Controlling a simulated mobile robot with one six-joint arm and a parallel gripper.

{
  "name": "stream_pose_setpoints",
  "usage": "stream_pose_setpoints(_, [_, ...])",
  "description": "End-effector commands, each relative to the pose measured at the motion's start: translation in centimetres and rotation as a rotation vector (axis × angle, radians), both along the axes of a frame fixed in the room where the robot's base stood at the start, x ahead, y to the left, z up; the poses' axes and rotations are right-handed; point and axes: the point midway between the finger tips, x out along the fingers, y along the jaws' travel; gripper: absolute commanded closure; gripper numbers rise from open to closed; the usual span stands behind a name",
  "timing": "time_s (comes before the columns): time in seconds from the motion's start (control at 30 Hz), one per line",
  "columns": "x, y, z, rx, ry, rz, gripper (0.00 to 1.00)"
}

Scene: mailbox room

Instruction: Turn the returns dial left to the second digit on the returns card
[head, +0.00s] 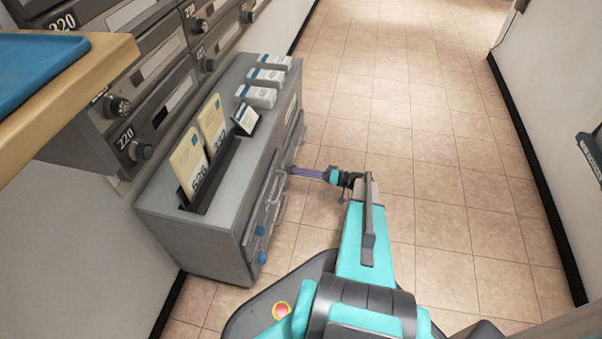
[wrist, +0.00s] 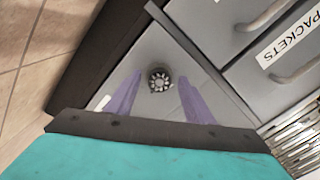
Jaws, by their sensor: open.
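A round dark dial with a pale ridged knob (wrist: 158,80) sits on a grey panel (wrist: 150,45) in the wrist view. My gripper (wrist: 159,84) is open, with one purple finger on each side of the dial; I cannot tell whether they touch it. In the head view my gripper (head: 308,174) is at the front of the grey cabinet (head: 160,213), and the dial is hidden there. Two cream cards stand in a black rack on the cabinet: the nearer card (head: 188,160) seems to read 526, the farther card (head: 212,124) is hard to read. I cannot tell which is the returns card.
Small boxes (head: 261,97) and a small tilted display (head: 245,118) stand on the cabinet. Drawers with handles and a PACKETS label (wrist: 288,43) lie right of the panel. Mailboxes with dials (head: 139,150) line the wall. Tiled floor (head: 430,150) is free on the right.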

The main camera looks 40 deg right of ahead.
Motion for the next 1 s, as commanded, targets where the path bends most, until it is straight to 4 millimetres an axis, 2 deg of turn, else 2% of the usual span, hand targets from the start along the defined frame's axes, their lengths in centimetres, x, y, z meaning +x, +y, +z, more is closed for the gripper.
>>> stream_pose_setpoints(0.17, [-0.2, -0.3, 0.1, 0.0, 0.0, -0.001, 0.52])
stream_pose_setpoints(0.37, [-1.4, -1.5, 0.2, 0.0, -0.001, -0.004, 0.52])
stream_pose_setpoints(1.0, [-8.4, -7.7, 0.1, 0.0, 0.0, -0.002, 0.52])
